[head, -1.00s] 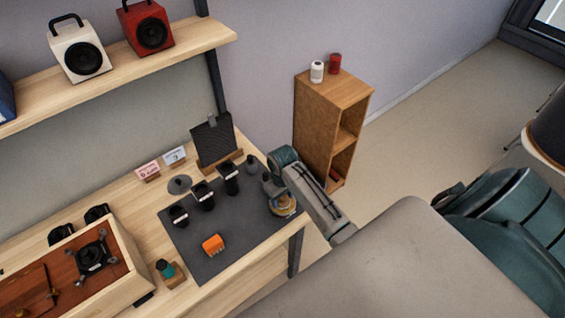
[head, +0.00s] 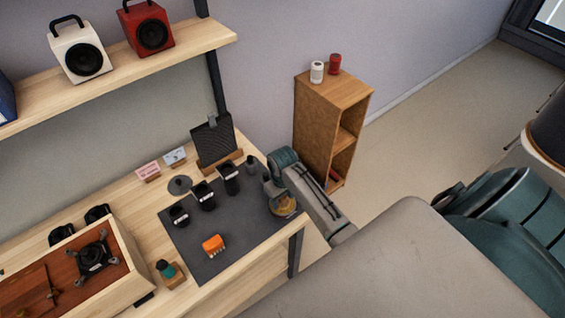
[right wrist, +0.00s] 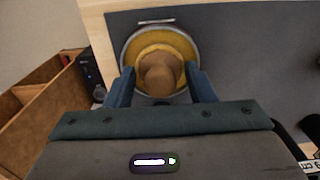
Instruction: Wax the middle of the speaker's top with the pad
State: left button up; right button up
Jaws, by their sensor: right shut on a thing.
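The speaker (head: 125,262) is a pale wooden cabinet with a reddish-brown top, at the lower left of the head view and cut off by the frame edge. The pad (right wrist: 160,72) has a round brown knob and sits over yellow wax in a round metal tin (right wrist: 125,49). The tin stands on the dark mat, near the bench's right end. My right gripper (right wrist: 161,84) is shut on the pad, its fingers on either side. In the head view my right gripper (head: 274,191) partly covers the pad. My left gripper is not in view.
A black driver (head: 95,252) lies on the speaker's top. The dark mat (head: 240,255) has bare room in front. A wooden shelf unit (head: 318,120) stands beyond the bench.

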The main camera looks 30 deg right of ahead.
dwell(0.5)
jog(key=shift+r, duration=3.5)
